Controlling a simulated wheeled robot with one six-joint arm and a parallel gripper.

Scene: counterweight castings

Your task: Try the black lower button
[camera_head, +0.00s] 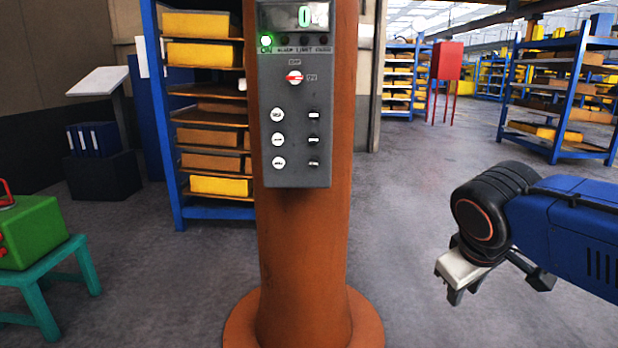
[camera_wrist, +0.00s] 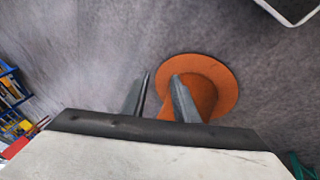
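A grey control panel (camera_head: 296,150) is fixed to an orange column (camera_head: 300,270). Three white round buttons run down its left side. On its right side three dark buttons with pale marks or glints stand in a column; the lowest is the black lower button (camera_head: 314,163). A red-and-white selector (camera_head: 294,77) sits above them. My gripper (camera_head: 463,290) is to the right of the column and below the panel, apart from both. In the wrist view its two fingers (camera_wrist: 161,78) are apart with nothing between them. The panel's buttons do not show there.
A green lamp (camera_head: 266,41) is lit under the panel's display (camera_head: 293,15). A teal stool (camera_head: 45,268) with a green box (camera_head: 32,232) stands at left. Blue shelving (camera_head: 178,205) stands behind the column. The column has a wide orange foot (camera_head: 365,325). Floor between column and gripper is clear.

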